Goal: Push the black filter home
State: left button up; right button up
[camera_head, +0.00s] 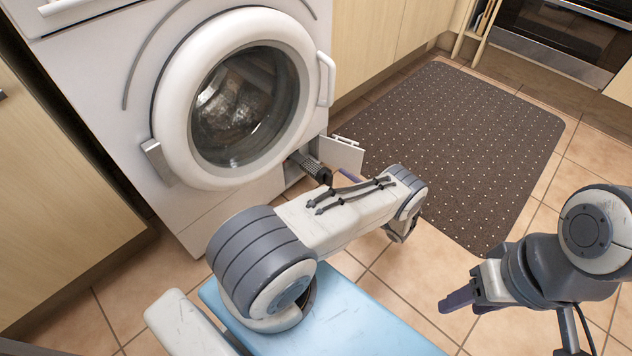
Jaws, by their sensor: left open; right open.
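The black filter (312,167) sticks out of a small opening at the lower right of the white washing machine (110,95). It is dark and ribbed, and its outer end stands clear of the front. The small white flap (340,154) beside it hangs open. My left gripper (349,175) is mostly hidden behind its own arm; a purple finger shows just right of the filter's outer end. I cannot tell whether it touches the filter. My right gripper (461,298) is open, well away at the lower right above the tiles, with nothing seen in it.
The washing machine's round door (240,105) is above the filter, with a white handle (326,80) at its right. A dark dotted mat (460,140) lies on the tiled floor to the right. Wooden cabinets (375,35) and an oven (560,40) line the back.

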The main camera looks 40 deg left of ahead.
aim_at(316, 169)
pick_arm(q)
jog(key=shift+s+a+f, duration=0.1)
jog(key=shift+a+f, duration=0.1)
jog(key=shift+f, duration=0.25)
jog(key=shift+a, duration=0.3)
jog(key=a+b, duration=0.1)
jog(key=a, duration=0.2)
jog(key=a+b, duration=0.1)
jog(key=a, duration=0.2)
jog(key=a+b, duration=0.1)
jog(key=a, duration=0.2)
jog(key=shift+w, duration=0.35)
jog(key=shift+a, duration=0.35)
